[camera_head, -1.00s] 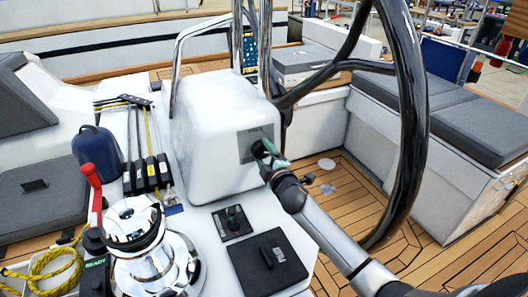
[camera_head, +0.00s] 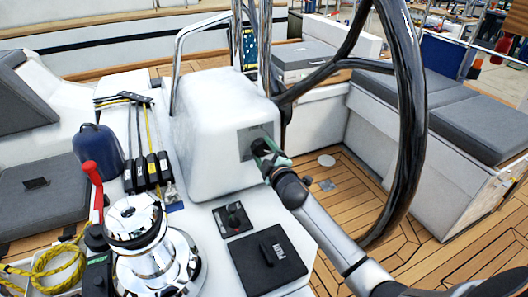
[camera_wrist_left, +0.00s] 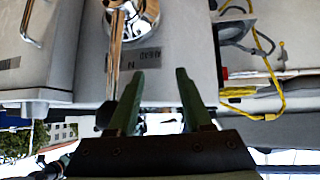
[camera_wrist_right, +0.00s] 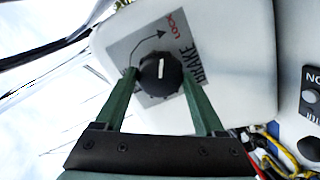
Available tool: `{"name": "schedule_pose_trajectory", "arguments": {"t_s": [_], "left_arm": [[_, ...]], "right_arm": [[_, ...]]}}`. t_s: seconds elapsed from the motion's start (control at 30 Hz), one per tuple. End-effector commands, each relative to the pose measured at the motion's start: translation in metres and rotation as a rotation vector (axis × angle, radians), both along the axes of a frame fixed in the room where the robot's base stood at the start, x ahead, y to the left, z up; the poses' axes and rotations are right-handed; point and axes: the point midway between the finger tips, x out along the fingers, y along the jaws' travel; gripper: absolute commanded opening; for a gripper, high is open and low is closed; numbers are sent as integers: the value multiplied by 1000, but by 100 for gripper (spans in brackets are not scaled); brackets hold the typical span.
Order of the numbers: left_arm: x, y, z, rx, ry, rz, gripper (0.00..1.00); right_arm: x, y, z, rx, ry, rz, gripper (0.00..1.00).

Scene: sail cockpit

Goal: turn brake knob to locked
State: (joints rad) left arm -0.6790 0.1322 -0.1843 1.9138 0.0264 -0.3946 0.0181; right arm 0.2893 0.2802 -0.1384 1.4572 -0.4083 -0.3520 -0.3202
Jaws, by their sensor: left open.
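The black brake knob (camera_wrist_right: 160,72) sits on a grey plate (camera_wrist_right: 136,42) marked BRAKE and LOCK, with a curved arrow. Its white mark stands nearly upright in the right wrist view, and red LOCK lies up and to the right. In the head view the plate is on the side of the white pedestal (camera_head: 205,130). My right gripper (camera_wrist_right: 160,80) has one green finger on each side of the knob and appears shut on it. It hides most of the knob in the head view (camera_head: 264,150).
The black steering wheel (camera_head: 411,130) stands close to my right arm. Bench seats (camera_head: 470,125) are at right.

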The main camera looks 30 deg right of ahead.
Motion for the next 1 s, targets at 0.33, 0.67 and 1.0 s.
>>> {"name": "schedule_pose_trajectory", "arguments": {"t_s": [0.33, 0.67, 1.0], "left_arm": [[0, 0, 0, 0, 0, 0, 50], [0, 0, 2, 0, -1, 0, 50], [0, 0, 5, -1, -1, 1, 50]], "right_arm": [[0, 0, 0, -2, 0, 0, 100], [-11, 2, 1, -3, 0, 1, 100], [-67, 9, 8, -2, 1, 2, 100]]}}
